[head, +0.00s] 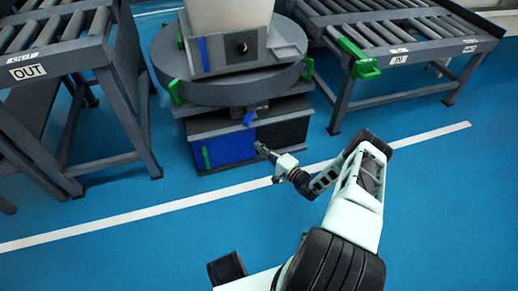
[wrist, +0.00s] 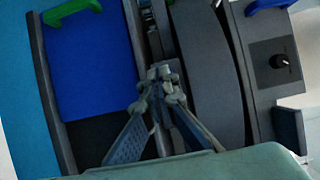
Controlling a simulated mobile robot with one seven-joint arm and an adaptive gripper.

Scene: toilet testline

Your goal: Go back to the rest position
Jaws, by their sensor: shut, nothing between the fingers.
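My arm reaches out from the lower right in the head view. My gripper (head: 262,150) is at its far end, in front of the dark cabinet (head: 208,176) below the round table, and looks apart from it. In the wrist view my gripper (wrist: 160,82) has its fingertips together with nothing between them. Behind it in that view are the blue door (wrist: 92,62) with its green handle (wrist: 72,10) and the grey edge of the round table (wrist: 205,70).
The OUT roller conveyor (head: 75,65) stands at left and the IN conveyor (head: 400,50) at upper right, with a green bracket (head: 355,60) at its corner. The round table (head: 180,95) carries a pale unit (head: 228,20). The blue floor (head: 120,245) with its white line is clear at lower left.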

